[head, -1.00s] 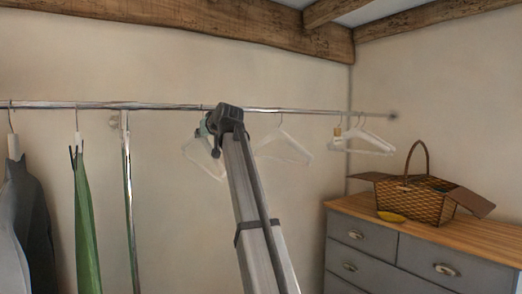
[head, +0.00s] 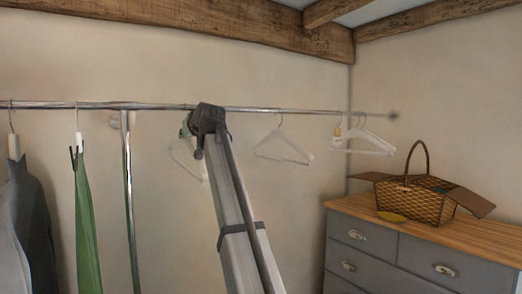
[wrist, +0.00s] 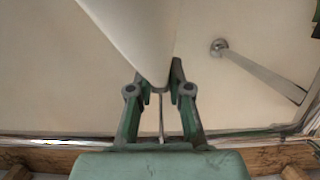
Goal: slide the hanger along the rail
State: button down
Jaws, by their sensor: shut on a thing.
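A white hanger (head: 186,160) hangs from the chrome rail (head: 255,109), left of the middle of the head view and partly hidden by my arm. In the wrist view its pale body (wrist: 130,32) reaches up from between my fingers, and its thin metal hook (wrist: 161,118) runs down toward the rail. My gripper (wrist: 160,88) is shut on the hanger near the base of the hook. In the head view my gripper (head: 186,127) shows only as a small green part beside the dark wrist.
Another white hanger (head: 284,148) hangs alone to the right, and a cluster of white hangers (head: 362,143) hangs near the rail's right end. A chrome post (head: 129,205), a green garment (head: 86,220) and a dark garment (head: 35,220) are to the left. A basket (head: 428,203) stands on a grey dresser (head: 395,257).

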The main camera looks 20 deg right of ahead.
dwell(0.4)
jog(key=c, duration=1)
grip_release()
jog(key=shift+c, duration=0.6)
